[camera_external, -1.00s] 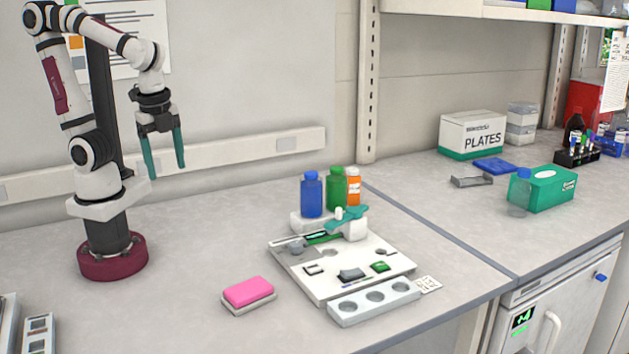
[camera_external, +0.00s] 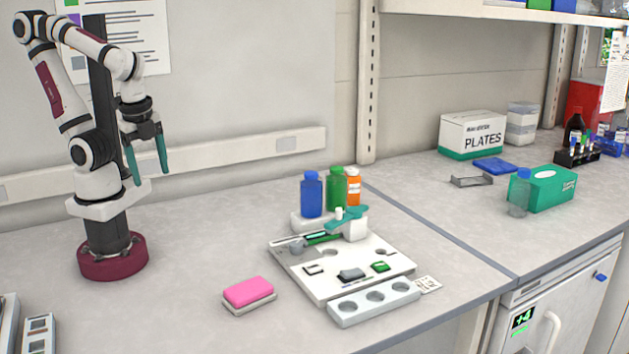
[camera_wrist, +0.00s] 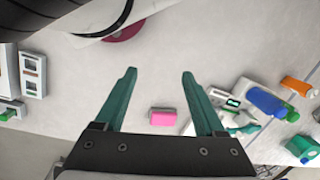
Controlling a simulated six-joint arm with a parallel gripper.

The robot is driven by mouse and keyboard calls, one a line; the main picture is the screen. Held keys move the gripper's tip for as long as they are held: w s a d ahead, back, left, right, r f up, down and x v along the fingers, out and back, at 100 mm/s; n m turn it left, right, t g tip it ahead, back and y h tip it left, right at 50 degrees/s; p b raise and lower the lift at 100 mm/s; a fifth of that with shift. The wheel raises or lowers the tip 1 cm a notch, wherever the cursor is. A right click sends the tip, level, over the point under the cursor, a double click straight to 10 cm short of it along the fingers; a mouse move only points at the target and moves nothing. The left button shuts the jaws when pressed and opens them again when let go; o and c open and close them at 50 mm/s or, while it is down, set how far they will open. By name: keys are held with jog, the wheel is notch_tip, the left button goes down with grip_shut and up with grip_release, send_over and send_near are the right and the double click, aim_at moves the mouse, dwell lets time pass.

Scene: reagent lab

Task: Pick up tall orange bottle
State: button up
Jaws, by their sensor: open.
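The orange bottle (camera_external: 354,188) stands at the back right of a group of bottles, beside a green bottle (camera_external: 336,188) and a blue bottle (camera_external: 311,194). The green bottle partly hides it in the external view. It also shows at the right of the wrist view (camera_wrist: 297,86). My gripper (camera_external: 151,180) is open and empty, high above the bench at the left, far from the bottles. Its two teal fingers (camera_wrist: 160,72) are spread apart in the wrist view with nothing between them.
A white board (camera_external: 318,285) with small parts and a teal tool (camera_external: 346,219) lies in front of the bottles. A three-hole rack (camera_external: 374,303) and a pink block (camera_external: 248,291) lie nearer the front. Bench between my base and the board is clear.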

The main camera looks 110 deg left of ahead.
dwell(0.4)
jog(key=o, duration=0.3)
jog(key=w+a+f+n+t+y, duration=0.15)
jog(key=w+a+n+t, duration=0.25)
jog(key=w+a, duration=0.9)
jog(key=w+a+f+n+t+y, duration=0.1)
jog(key=w+a+n+t+y, duration=0.15)
jog(key=w+a, duration=1)
jog(key=n+t, duration=0.4)
jog(key=t, duration=0.2)
send_near(352, 169)
jog(key=shift+m+h, duration=0.25)
jog(key=shift+h, duration=0.15)
jog(key=x, duration=1)
jog(key=shift+a+f, duration=0.35)
